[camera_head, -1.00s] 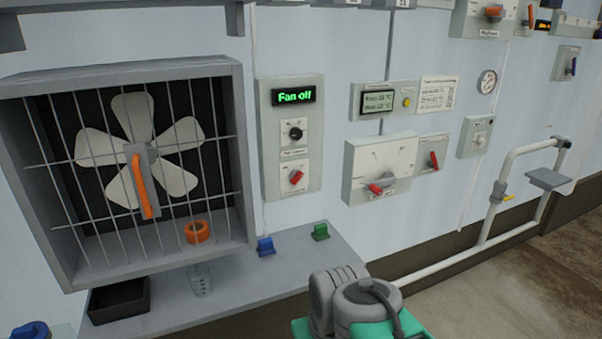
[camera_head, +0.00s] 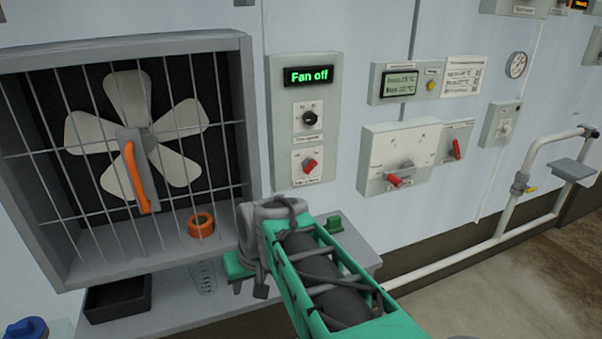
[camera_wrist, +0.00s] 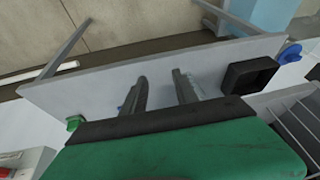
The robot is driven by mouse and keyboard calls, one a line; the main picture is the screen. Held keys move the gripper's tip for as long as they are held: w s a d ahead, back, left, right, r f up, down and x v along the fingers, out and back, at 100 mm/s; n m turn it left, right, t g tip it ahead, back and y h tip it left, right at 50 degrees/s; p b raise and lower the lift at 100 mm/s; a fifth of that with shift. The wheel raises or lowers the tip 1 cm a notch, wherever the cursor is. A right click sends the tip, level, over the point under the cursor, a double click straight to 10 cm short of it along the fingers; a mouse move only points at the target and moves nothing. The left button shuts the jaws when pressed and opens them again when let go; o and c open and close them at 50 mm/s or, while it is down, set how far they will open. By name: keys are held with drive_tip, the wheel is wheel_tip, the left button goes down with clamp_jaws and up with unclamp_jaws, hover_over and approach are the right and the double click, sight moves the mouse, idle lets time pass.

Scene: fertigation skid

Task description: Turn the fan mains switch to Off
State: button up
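The fan control panel (camera_head: 327,85) is on the wall right of the fan, with a green "Fan off" display (camera_head: 309,76). Below the display are a black knob (camera_head: 309,118) and a red switch (camera_head: 309,165), whose red handle is tilted. Their small labels are too blurred to read, so I cannot tell which one is the mains switch. My gripper (camera_wrist: 160,78) shows in the wrist view with its two fingers apart and nothing between them, over the grey shelf. In the head view my arm is below the panel, and the gripper fingers are hidden.
The caged fan (camera_head: 150,145) stands left of the panel. A box with a larger red-handled switch (camera_head: 394,180) and a smaller red switch (camera_head: 456,149) are to the right. The grey shelf (camera_head: 358,255) below holds a black tray (camera_head: 118,299). White pipes (camera_head: 440,270) run lower right.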

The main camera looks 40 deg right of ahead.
drive_tip(key=w+d+f+m+b, duration=0.1)
drive_tip(key=w+d+f+m, duration=0.15)
drive_tip(key=d, duration=0.65)
drive_tip(key=m+t+b, duration=0.3)
drive_tip(key=m+t, duration=0.2)
drive_tip(key=t, duration=0.6)
approach(312, 168)
drive_tip(key=shift+n, duration=0.25)
drive_tip(key=p+x, duration=0.1)
drive_tip(key=x, duration=0.6)
drive_tip(key=shift+w, duration=0.35)
drive_tip(key=shift+w+f, duration=0.1)
drive_tip(key=shift+w, duration=0.2)
drive_tip(key=shift+c, duration=0.2)
